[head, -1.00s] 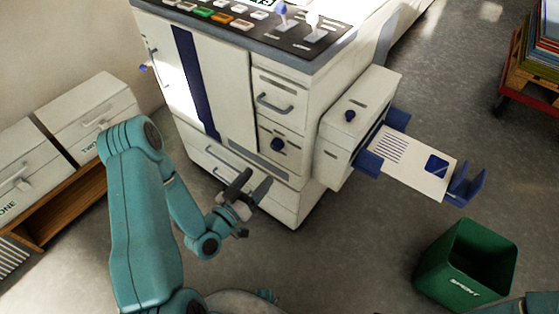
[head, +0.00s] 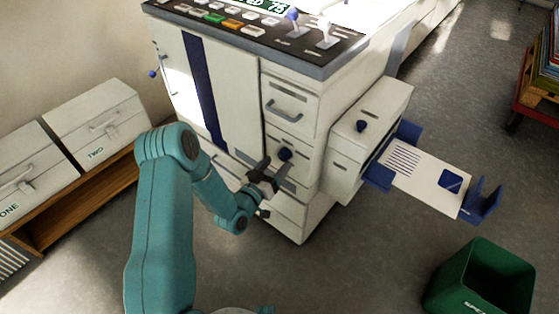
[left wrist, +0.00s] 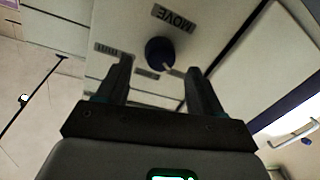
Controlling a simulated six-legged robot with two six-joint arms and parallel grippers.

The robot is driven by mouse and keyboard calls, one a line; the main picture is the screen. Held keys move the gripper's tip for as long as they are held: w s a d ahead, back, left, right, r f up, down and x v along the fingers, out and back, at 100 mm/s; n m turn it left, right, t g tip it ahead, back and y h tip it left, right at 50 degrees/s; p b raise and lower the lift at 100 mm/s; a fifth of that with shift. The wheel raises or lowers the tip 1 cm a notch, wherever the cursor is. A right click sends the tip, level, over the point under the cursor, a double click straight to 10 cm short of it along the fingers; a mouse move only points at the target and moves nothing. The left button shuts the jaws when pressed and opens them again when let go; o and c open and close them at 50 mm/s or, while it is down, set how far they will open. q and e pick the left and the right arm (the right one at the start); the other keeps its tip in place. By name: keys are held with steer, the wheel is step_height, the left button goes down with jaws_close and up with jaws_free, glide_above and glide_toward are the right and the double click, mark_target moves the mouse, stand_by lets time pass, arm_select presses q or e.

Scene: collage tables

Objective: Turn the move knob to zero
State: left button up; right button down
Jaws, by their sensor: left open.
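The move knob (head: 285,154) is a dark blue round knob on the white front panel of the machine. In the left wrist view the knob (left wrist: 160,50) sits beside an upside-down MOVE label, with a pale pointer mark on its edge. My left gripper (head: 270,166) is open just in front of and below the knob. In the left wrist view its fingers (left wrist: 157,68) point at the panel with the knob between and slightly beyond their tips, seemingly not touching. A small label beside the knob is too blurred to read. My right gripper is not in view.
A drawer handle (head: 285,110) is above the knob. A green bin (head: 480,280) stands on the floor. Boxes (head: 95,125) are on a shelf at left.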

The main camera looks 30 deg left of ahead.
mark_target(282, 158)
arm_select(q)
steer(key=shift+w, duration=1.5)
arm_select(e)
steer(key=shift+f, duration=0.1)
